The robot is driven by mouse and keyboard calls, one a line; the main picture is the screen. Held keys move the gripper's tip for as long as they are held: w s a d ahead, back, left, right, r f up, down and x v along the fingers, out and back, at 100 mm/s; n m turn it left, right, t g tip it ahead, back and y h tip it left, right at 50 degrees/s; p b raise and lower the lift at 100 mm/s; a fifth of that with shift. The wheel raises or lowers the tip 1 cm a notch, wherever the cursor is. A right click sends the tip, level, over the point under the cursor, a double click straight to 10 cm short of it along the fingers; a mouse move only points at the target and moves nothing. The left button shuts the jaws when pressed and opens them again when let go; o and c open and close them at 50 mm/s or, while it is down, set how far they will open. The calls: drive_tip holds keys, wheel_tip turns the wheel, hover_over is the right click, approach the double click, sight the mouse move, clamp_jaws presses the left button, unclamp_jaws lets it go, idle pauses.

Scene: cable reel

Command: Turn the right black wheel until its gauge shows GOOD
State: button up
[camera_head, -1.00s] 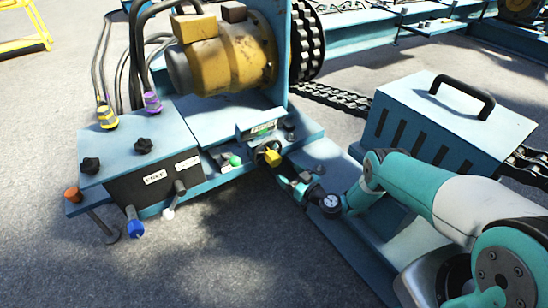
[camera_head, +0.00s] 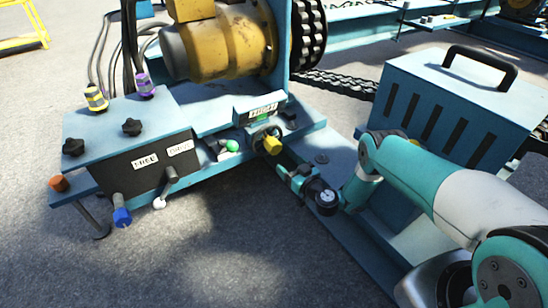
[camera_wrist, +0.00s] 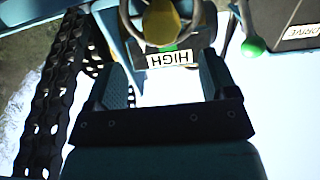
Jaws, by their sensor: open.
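A dark round wheel with a yellow middle (camera_head: 272,146) sits on the front of the blue frame, below a small gauge housing (camera_head: 258,108). Two black star-shaped knobs, a left one (camera_head: 73,147) and a right one (camera_head: 132,127), stand on the box at left. My gripper (camera_head: 284,168) points at the yellow-centred wheel from the front right. In the wrist view my gripper (camera_wrist: 163,75) is open and empty, its fingers short of the wheel.
A green ball-topped lever (camera_head: 232,146) is just left of the wheel; it shows in the wrist view (camera_wrist: 253,46) near a DRIVE label. Open floor lies in front.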

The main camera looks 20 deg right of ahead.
sight(276, 151)
drive_tip(key=b, duration=0.3)
drive_tip(key=w+b, duration=0.1)
drive_tip(key=b, duration=0.2)
drive_tip(key=w+f+b, duration=0.1)
drive_tip(key=b, duration=0.2)
drive_tip(key=shift+w+a+b, duration=0.15)
drive_tip(key=shift+a+b, duration=0.15)
drive_tip(key=b, duration=0.2)
drive_tip(key=shift+a+r+b, duration=0.1)
drive_tip(key=shift+a+b, duration=0.05)
drive_tip(key=shift+b, duration=0.25)
drive_tip(key=shift+r+b+x, duration=0.2)
drive_tip(key=shift+b+x, duration=0.25)
drive_tip(key=shift+x, duration=1.75)
drive_tip(key=shift+r+b+x, duration=0.15)
drive_tip(key=shift+b+x, duration=0.3)
drive_tip(key=shift+x, duration=1.7)
drive_tip(key=c, duration=1.2)
drive_tip(key=shift+a, duration=0.1)
